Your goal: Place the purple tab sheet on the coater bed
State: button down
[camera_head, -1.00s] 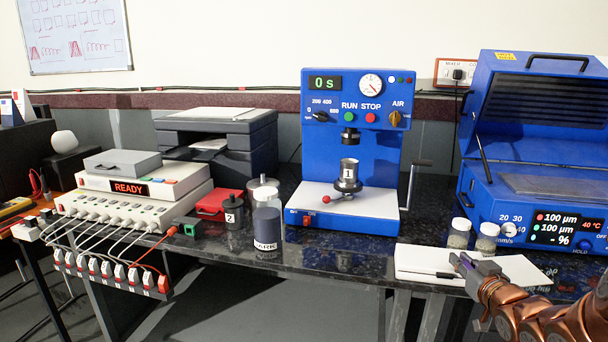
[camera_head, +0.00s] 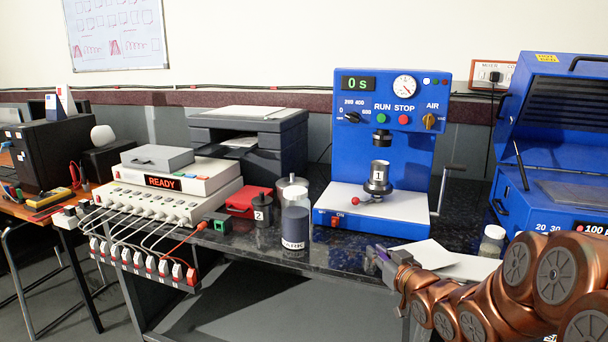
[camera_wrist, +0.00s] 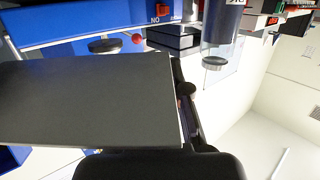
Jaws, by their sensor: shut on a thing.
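My gripper (camera_head: 390,262) is at the lower right of the head view, in front of the blue press. It is shut on a thin sheet, whose pale face (camera_head: 426,253) shows beside the fingers. A bit of purple (camera_head: 402,257) shows at the fingertips. In the wrist view the sheet (camera_wrist: 90,105) is a large dark grey panel reaching left from my gripper (camera_wrist: 189,103), clear of the bench. The exact grip point is hidden. The blue coater stands at the right with its lid raised. Its bed (camera_head: 575,194) shows partly, cut by the frame edge.
A tall dark jar (camera_head: 295,225) stands at the bench front. A READY box (camera_head: 175,180) and cables fill the left.

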notch_tip(320, 180, up, 20)
jog(key=p, duration=1.9)
jog(key=shift+d+f, duration=0.15)
jog(key=shift+f, duration=0.05)
jog(key=s+d+f+m+t+h+b, duration=0.1)
jog(key=s+d+f+m+h+b, duration=0.25)
jog(key=d, duration=0.75)
jog(key=s+d+f+h+b, duration=0.2)
jog(key=s+d+f+b, duration=0.35)
jog(key=d, duration=0.55)
jog(key=s+d+f+m+h+b, duration=0.2)
jog(key=s+d+f+b, duration=0.3)
jog(key=d, duration=0.3)
jog(key=s+d+f+m+g+h+b, duration=0.1)
jog(key=s+d+f+h+b, duration=0.1)
jog(key=s+d+f+b, duration=0.3)
jog(key=shift+s+d+m, duration=0.35)
jog(key=shift+s+d, duration=1.25)
jog(key=shift+d, duration=0.15)
jog(key=shift+h, duration=0.25)
